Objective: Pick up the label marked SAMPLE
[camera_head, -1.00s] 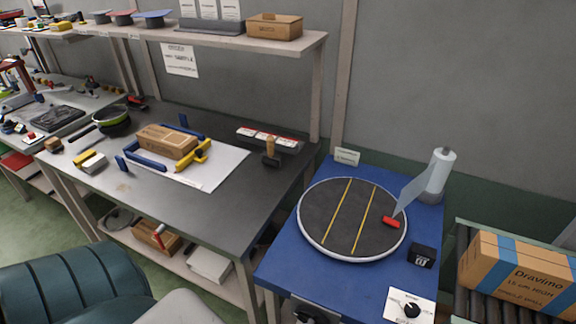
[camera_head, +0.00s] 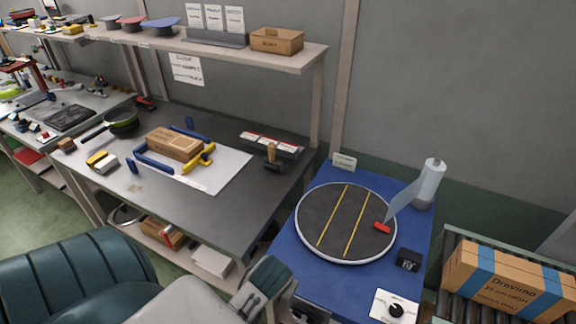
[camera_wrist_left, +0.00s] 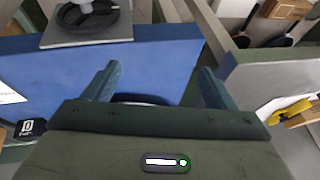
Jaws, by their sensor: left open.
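A low rack of red-and-white labels (camera_head: 270,142) lies at the back right of the grey workbench in the head view. Their print is too small to read, so I cannot tell which one says SAMPLE. My left gripper (camera_head: 262,288) is low at the bottom of the head view, in front of the gap between bench and blue table, well apart from the labels. In the left wrist view my left gripper (camera_wrist_left: 155,85) has its fingers spread with nothing between them. My right gripper is not in view.
A blue table (camera_head: 300,262) holds a round turntable (camera_head: 330,215) with a red block, a roll post (camera_head: 430,182) and a dial plate (camera_head: 396,308). A wooden-handled stamp (camera_head: 271,153) stands by the labels. A boxed carton (camera_head: 175,144) sits between clamps on the bench.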

